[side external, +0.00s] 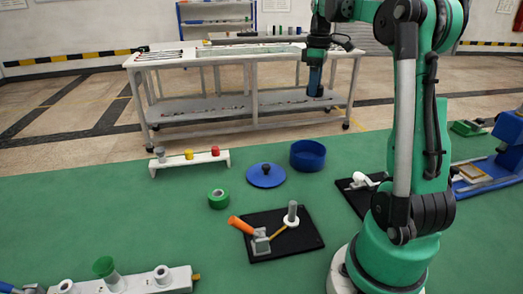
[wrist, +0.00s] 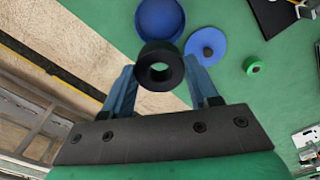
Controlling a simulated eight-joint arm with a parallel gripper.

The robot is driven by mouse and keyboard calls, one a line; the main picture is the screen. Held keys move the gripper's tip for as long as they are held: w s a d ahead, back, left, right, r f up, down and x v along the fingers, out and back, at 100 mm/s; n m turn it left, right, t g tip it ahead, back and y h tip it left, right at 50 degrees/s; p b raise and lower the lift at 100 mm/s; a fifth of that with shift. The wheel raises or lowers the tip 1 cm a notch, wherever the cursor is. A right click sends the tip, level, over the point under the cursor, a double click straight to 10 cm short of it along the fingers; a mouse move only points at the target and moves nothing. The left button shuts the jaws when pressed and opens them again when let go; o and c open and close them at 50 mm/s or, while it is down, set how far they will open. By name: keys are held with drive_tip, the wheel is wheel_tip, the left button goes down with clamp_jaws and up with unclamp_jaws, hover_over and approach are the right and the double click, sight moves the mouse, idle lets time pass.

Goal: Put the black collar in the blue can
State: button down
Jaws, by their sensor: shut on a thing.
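The black collar (wrist: 144,77) is a thick ring held between the blue fingertips of my gripper (wrist: 160,84) in the wrist view, its hole facing the camera. In the side view my gripper (side external: 315,82) hangs upright well above the green floor; the collar cannot be made out clearly there. The blue can (side external: 308,156) is open-topped and stands on the green surface below my gripper in the picture. In the wrist view the can (wrist: 160,16) lies just beyond the collar, which covers its near edge. Its blue lid with a dark knob (side external: 266,179) lies off, beside the can.
A green tape roll (side external: 218,198) lies left of the lid. A black board (side external: 262,248) with an orange-handled clamp is in front. A white rack (side external: 170,168) with grey, yellow and red pieces stands at left. A white table (side external: 205,103) is behind.

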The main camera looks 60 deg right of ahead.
wheel_tip(320, 180, down, 19)
drive_tip(key=shift+f, duration=0.2)
drive_tip(key=shift+f, duration=0.1)
idle(0.3)
drive_tip(key=c, duration=0.5)
unclamp_jaws()
wheel_tip(320, 180, up, 12)
drive_tip(key=w+a+r+m+t+h, duration=0.1)
drive_tip(key=w+a+r+t, duration=0.1)
drive_tip(key=a, duration=0.6)
drive_tip(key=w+a+r+t, duration=0.1)
drive_tip(key=w+a, duration=0.1)
drive_tip(key=a, duration=0.6)
drive_tip(key=s+a+f+m+t+y, duration=0.1)
drive_tip(key=a+t, duration=0.3)
drive_tip(key=a, duration=0.9)
drive_tip(key=shift+s+f, duration=0.55)
drive_tip(key=shift+s, duration=0.05)
